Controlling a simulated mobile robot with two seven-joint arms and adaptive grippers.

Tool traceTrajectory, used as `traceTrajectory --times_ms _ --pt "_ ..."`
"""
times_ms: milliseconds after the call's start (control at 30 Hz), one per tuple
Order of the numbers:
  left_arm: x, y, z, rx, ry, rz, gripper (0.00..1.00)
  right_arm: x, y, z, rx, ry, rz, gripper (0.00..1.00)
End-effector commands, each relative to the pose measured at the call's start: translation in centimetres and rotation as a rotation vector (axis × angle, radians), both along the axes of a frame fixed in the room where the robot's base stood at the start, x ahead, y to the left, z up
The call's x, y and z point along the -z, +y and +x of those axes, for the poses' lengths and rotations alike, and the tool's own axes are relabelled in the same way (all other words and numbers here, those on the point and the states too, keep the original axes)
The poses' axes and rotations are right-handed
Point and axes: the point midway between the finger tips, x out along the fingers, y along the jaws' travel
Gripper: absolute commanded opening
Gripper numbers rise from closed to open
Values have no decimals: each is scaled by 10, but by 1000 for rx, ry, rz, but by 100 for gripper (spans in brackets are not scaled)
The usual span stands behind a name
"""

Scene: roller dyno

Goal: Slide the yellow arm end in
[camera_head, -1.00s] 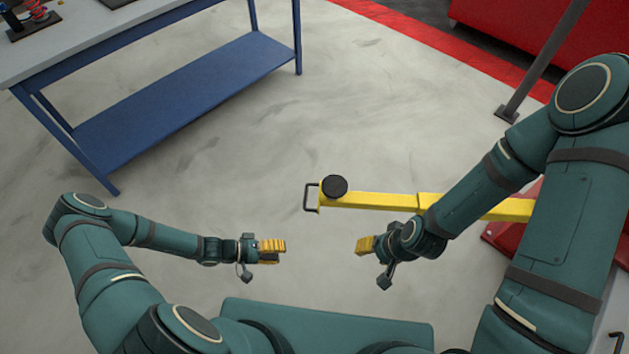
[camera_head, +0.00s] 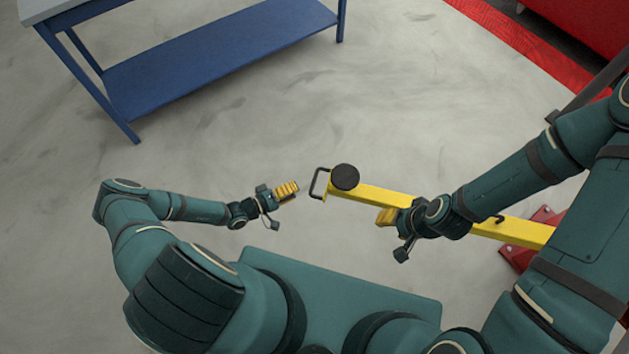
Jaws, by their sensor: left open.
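The yellow arm (camera_head: 378,197) stretches from the middle toward the lower right. Its near-left end carries a round black pad (camera_head: 345,177) and a dark loop handle (camera_head: 318,182). My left gripper (camera_head: 290,190) is just left of the handle, open and empty, with a small gap between them in the picture. My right gripper (camera_head: 386,216) shows at the lower edge of the yellow arm and overlaps it in the picture. I cannot tell whether it touches the arm or whether its fingers are open. My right forearm hides part of the yellow arm.
A blue-framed bench with a lower shelf (camera_head: 220,57) stands at the upper left. A red base (camera_head: 531,236) is at the far end of the yellow arm, partly hidden. A red strip (camera_head: 530,40) crosses the upper right. The grey floor between is clear.

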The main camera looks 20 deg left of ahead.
Motion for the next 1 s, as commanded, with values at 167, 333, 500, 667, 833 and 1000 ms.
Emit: traceTrajectory --times_ms 167,333,500,667,833,1000 --pt "7 -25 26 2 -2 -1 43 8 0 1 1 -4 0 47" --pt "11 -44 46 2 -2 -1 43 14 0 3 2 -7 -2 47" --pt "13 -54 57 2 1 1 43 17 -1 4 2 -9 -2 47" --pt "13 -57 61 1 0 0 43 18 -1 4 2 -9 -2 47" --pt "13 -57 61 1 0 0 43 18 -1 4 2 -9 -2 47" --pt "13 -57 61 1 1 1 8 18 -1 4 2 -9 -2 47"
